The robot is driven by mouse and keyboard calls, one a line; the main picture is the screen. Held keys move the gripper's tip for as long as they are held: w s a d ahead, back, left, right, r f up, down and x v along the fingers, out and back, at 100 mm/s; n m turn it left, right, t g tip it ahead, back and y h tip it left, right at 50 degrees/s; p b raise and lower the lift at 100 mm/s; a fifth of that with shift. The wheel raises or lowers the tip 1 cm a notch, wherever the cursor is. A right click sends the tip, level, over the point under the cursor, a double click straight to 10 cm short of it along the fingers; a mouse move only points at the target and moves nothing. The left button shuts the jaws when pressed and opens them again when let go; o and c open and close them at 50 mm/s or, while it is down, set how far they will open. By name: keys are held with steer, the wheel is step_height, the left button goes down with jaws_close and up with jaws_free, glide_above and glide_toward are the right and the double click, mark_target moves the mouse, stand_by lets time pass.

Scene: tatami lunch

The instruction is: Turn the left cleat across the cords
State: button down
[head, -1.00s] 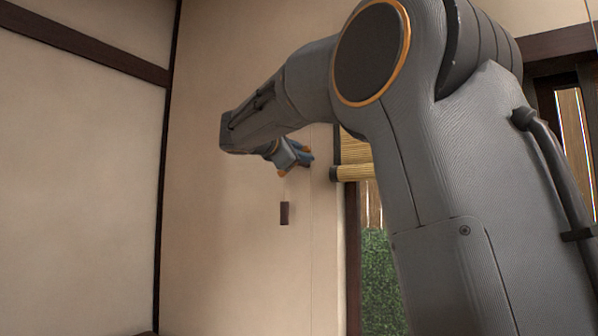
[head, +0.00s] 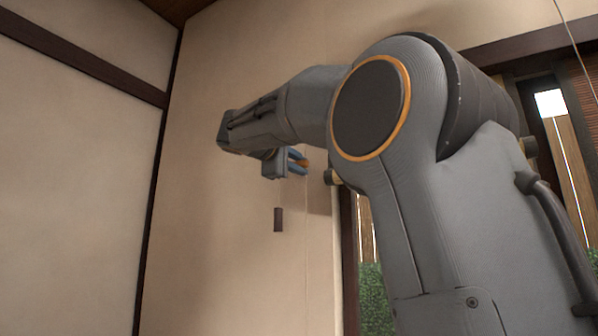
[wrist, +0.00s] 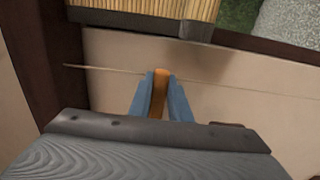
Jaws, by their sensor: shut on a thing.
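My gripper (head: 304,162) is up against the plaster wall, its two blue fingers pointing right in the head view. In the wrist view the gripper (wrist: 160,76) is shut on a narrow orange-tan piece, which I take to be the left cleat (wrist: 160,92). Its lower part is hidden between the fingers. A thin pale cord (wrist: 105,69) runs sideways across the wrist view and meets the fingertips and the cleat. I cannot tell whether the cleat lies over the cord. The cord shows as a faint upright line below the gripper in the head view.
A small dark brown block (head: 279,219) is at the wall below my gripper. The wall to the left is clear.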

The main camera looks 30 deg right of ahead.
steer(key=shift+f, duration=0.1)
stand_by(0.3)
steer(key=c, duration=1.6)
jaws_free()
steer(key=shift+c, duration=0.2)
steer(key=shift+a, duration=0.1)
steer(key=v, duration=0.7)
steer(key=shift+s+a+b, duration=0.25)
steer(key=shift+a+b, duration=0.05)
steer(key=shift+b, duration=0.1)
